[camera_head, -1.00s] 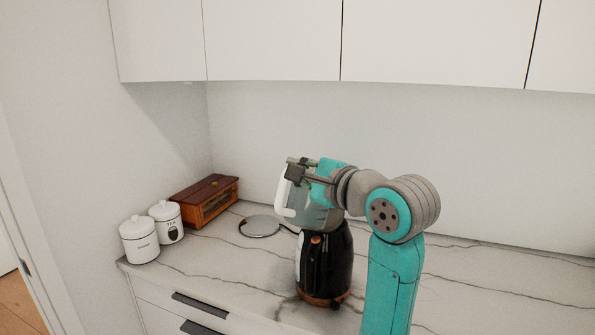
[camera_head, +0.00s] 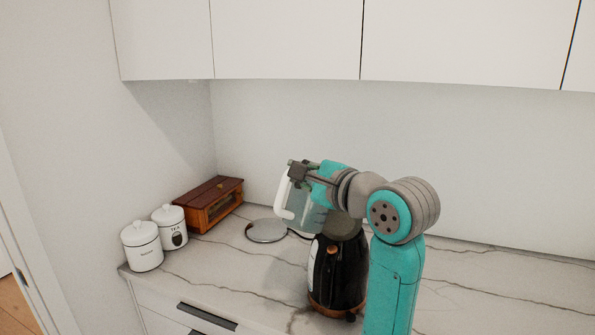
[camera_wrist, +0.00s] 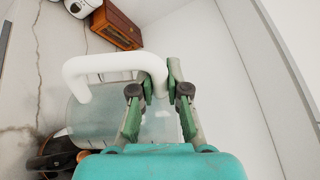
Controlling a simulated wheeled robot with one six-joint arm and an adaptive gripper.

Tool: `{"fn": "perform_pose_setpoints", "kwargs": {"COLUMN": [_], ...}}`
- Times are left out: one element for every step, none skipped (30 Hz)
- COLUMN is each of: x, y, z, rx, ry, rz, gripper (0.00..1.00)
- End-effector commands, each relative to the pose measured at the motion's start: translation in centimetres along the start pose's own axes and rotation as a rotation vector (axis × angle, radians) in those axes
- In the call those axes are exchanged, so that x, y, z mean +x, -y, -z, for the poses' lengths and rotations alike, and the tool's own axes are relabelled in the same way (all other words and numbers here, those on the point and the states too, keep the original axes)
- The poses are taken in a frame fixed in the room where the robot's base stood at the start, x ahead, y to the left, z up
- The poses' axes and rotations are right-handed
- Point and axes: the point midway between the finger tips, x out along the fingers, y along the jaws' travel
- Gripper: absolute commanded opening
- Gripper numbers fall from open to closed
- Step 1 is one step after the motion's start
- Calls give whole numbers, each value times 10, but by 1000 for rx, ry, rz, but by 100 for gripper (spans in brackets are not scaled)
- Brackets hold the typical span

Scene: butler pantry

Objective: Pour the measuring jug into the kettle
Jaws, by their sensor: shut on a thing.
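The measuring jug (camera_head: 312,214) is a see-through vessel with a white handle. My gripper (camera_head: 298,174) is shut on that handle and holds the jug up, just above and to the left of the kettle's top in the head view. The black kettle (camera_head: 340,272) stands on the counter with a copper-coloured base; my arm covers its right side. In the wrist view my gripper (camera_wrist: 158,88) clasps the white handle, the jug body (camera_wrist: 95,118) lies beyond the fingers, and part of the kettle (camera_wrist: 55,155) shows at lower left. I cannot tell how full the jug is.
A wooden box (camera_head: 210,203) and two white lidded canisters (camera_head: 142,247) stand at the left. Wall cabinets (camera_head: 285,40) hang above. The counter to the right is clear.

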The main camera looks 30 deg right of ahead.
Motion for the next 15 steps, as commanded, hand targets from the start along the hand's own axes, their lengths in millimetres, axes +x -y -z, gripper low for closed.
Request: {"fn": "perform_pose_setpoints", "kwargs": {"x": [0, 0, 0, 0, 0, 0, 0, 0, 0, 0, 0, 1, 1, 1, 1], "y": [0, 0, -1, -1, -2, -2, -2, -3, -3, -4, -4, -5, -5, -6, -6], "z": [0, 1, 1, 2, 2, 2, 3, 3, 4, 4, 4, 5, 5, 6, 6], "rx": [6, 10, 15, 19, 23, 27, 31, 35, 40, 44, 48, 53, 57, 61, 65], "ry": [1, 1, 1, 1, 1, 1, 0, 0, 0, 1, 1, 1, 1, 1, 1], "rz": [1, 0, 0, -1, -2, -2, -3, -4, -5, -5, -6, -7, -8, -9, -10], "gripper": [0, 0, 0, 0, 0, 0, 0, 0, 0, 0, 0, 0, 0, 0, 0]}}
